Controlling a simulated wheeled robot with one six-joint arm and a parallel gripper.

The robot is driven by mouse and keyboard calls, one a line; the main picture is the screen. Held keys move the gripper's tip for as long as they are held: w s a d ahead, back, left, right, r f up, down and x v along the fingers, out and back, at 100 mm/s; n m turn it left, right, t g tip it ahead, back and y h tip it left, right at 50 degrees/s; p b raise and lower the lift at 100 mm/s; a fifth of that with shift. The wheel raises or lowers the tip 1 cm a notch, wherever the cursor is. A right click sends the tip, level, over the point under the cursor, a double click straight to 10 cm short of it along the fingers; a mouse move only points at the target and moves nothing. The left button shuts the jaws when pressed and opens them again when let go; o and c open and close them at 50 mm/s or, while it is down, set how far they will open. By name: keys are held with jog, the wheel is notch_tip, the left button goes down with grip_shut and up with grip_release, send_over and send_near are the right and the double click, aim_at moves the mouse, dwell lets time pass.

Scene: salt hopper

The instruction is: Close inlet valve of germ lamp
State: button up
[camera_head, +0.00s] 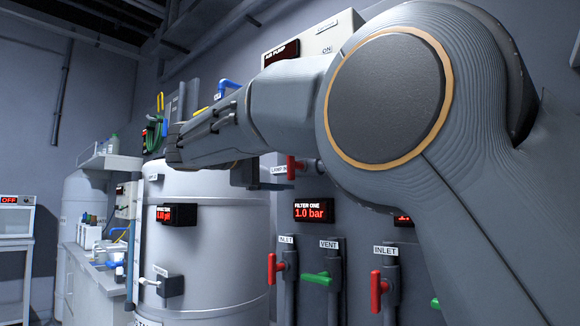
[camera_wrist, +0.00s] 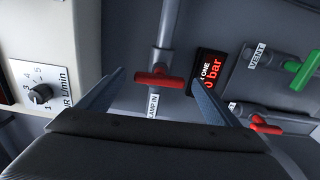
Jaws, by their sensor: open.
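The red handle (camera_wrist: 160,79) marked LAMP IN shows in the middle of the wrist view, on a grey pipe (camera_wrist: 168,22). The handle lies crosswise to this pipe in the picture. In the head view the red handle (camera_head: 291,167) shows beside its LAMP IN label (camera_head: 279,170), just under my arm. My gripper (camera_wrist: 160,84) is open and empty, with one finger on each side of the handle in the wrist view. I see no contact, and cannot tell how far ahead of the fingertips the handle sits. My fingers cannot be made out in the head view.
A Filter One display (camera_head: 314,211) reads 1.0 bar. Below it are a red inlet valve (camera_head: 272,269), a green vent valve (camera_head: 321,279) and another red inlet valve (camera_head: 378,290). A large grey tank (camera_head: 215,245) stands left of them. A flow-knob panel (camera_wrist: 40,93) is left in the wrist view.

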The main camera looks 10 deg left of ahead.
jog(key=shift+v, duration=2.2)
